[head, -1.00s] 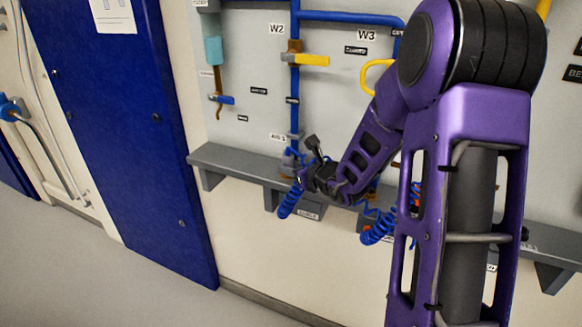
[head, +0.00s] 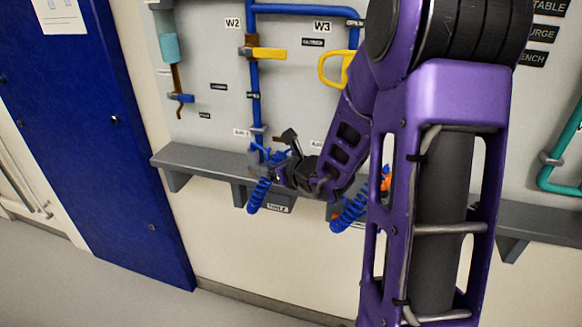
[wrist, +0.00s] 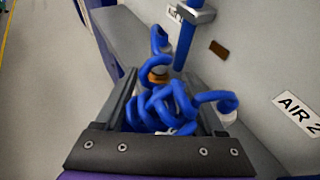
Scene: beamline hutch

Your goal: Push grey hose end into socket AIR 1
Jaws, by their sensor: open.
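A blue coiled hose (head: 259,192) hangs at the shelf's front beside my gripper (head: 280,172). In the wrist view, blue coils (wrist: 165,105) fill the space between the open fingers of my gripper (wrist: 162,78). I cannot tell whether the fingers touch them. The grey hose end cannot be made out clearly. The AIR 1 label (head: 241,132) is on the wall panel, up and left of my gripper. A blue vertical pipe (head: 255,90) comes down beside it. In the wrist view, a brass-coloured ring (wrist: 157,76) shows beyond the coils; the AIR 1 socket itself is not clear.
A grey shelf (head: 200,160) runs along the wall below the panel. A second blue coiled hose (head: 350,212) hangs to the right, partly behind my arm. The AIR 2 label (wrist: 298,112) is at the right in the wrist view. The floor (head: 90,270) at the left is clear.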

